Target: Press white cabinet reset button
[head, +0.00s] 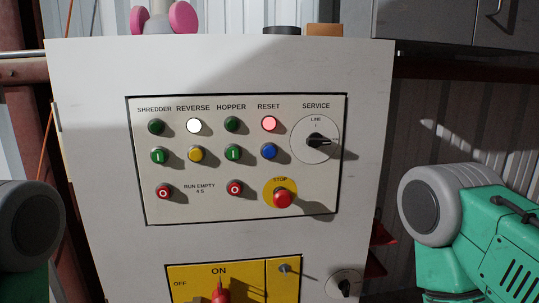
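The white cabinet (85,120) stands upright in front of me. Its control panel (215,210) has a black border. Under the RESET label, a pinkish-red lamp (269,124) looks lit, and a blue button (269,151) sits directly below it. A white lamp (194,125) under REVERSE looks bright, with a yellow button (195,154) below it. A red STOP knob (283,198) sits on a yellow disc at the panel's lower right. Parts of my green and grey arms show at both side edges. Neither gripper is in view, and nothing touches the panel.
A SERVICE rotary switch (318,140) is right of the RESET column. A yellow plate (250,273) with a red ON/OFF handle (220,293) is below the panel. Pink ear defenders (183,17) rest on the cabinet top. The space before the panel is clear.

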